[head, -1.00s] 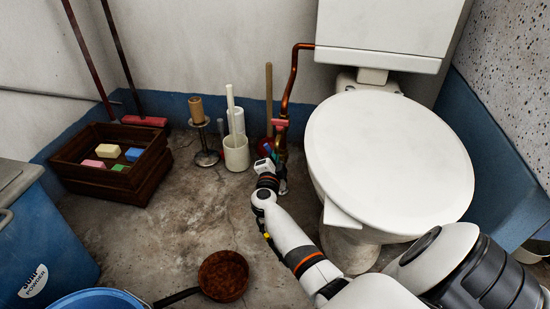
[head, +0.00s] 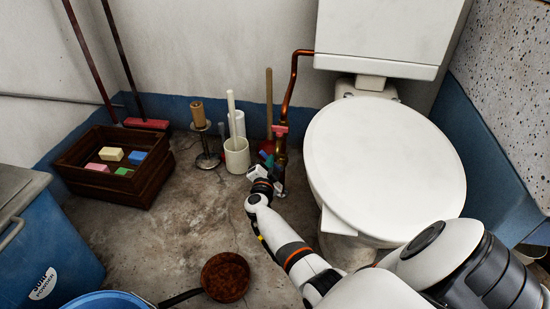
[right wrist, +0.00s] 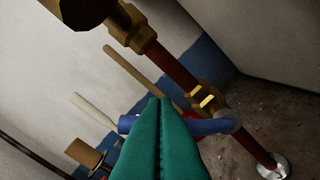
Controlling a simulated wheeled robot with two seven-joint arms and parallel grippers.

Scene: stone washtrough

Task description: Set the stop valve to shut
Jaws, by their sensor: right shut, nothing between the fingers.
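A copper pipe (head: 288,90) comes down left of the toilet, with a brass stop valve with a pink-red handle (head: 281,131) on it. In the right wrist view a large brass fitting (right wrist: 92,10) is at the upper left, and a smaller brass body (right wrist: 205,98) sits lower on the pipe. A blue lever (right wrist: 205,127) runs beside the smaller body, partly hidden behind my fingers. My right gripper (head: 268,160) is low, just left of the pipe. Its green fingers (right wrist: 160,105) are shut and empty, near the lever; contact is unclear. My left gripper is not in view.
The toilet (head: 385,165) stands close on the right. A white brush holder (head: 236,155), a candle stand (head: 205,140) and a wooden crate (head: 140,185) are to the left. A brown pan (head: 225,277) lies on the floor in front. Bare floor lies between crate and pan.

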